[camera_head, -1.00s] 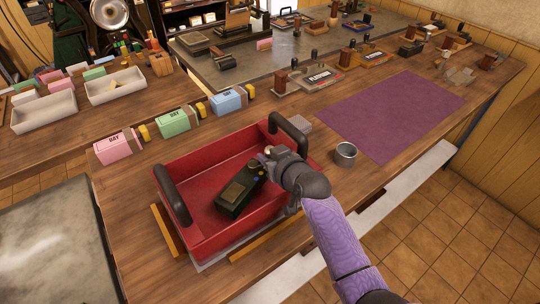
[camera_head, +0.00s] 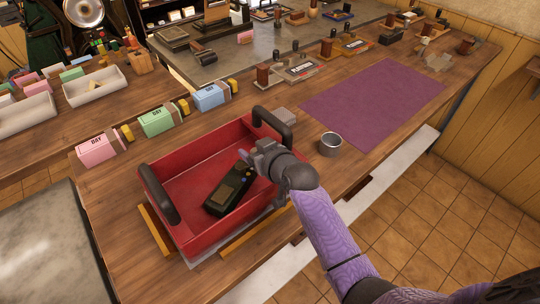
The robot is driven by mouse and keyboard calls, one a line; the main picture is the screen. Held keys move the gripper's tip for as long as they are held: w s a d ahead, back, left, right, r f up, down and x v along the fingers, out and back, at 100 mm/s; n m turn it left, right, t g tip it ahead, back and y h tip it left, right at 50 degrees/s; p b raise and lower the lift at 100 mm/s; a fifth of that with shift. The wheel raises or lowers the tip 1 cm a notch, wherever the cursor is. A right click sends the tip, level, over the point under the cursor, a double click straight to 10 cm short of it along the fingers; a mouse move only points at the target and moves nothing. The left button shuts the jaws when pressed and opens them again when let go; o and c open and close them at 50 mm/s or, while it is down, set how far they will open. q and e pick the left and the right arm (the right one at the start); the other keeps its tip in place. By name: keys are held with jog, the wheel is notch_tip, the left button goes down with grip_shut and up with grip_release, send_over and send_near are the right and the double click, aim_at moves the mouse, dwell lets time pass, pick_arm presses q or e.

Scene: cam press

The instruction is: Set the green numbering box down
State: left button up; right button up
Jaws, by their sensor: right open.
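The dark green numbering box (camera_head: 229,191) lies tilted across the picture inside the red tray (camera_head: 164,167), and it appears to rest on the tray floor. My right gripper (camera_head: 254,164) is at the box's upper right end, over the tray's right side. Its jaws are open, but the gripper body partly hides the fingertips, and I cannot tell if they touch the box. My left gripper is not in view.
The tray has two dark upright handles (camera_head: 161,193). A metal cup (camera_head: 330,144) and a purple mat (camera_head: 372,100) are to its right. Pink (camera_head: 98,149), green (camera_head: 157,120) and blue (camera_head: 210,96) boxes stand behind it. Bare wood lies left of the tray.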

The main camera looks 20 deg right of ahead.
jog(key=p+v, duration=0.3)
jog(key=v, duration=0.8)
jog(key=shift+s, duration=0.2)
dwell(0.4)
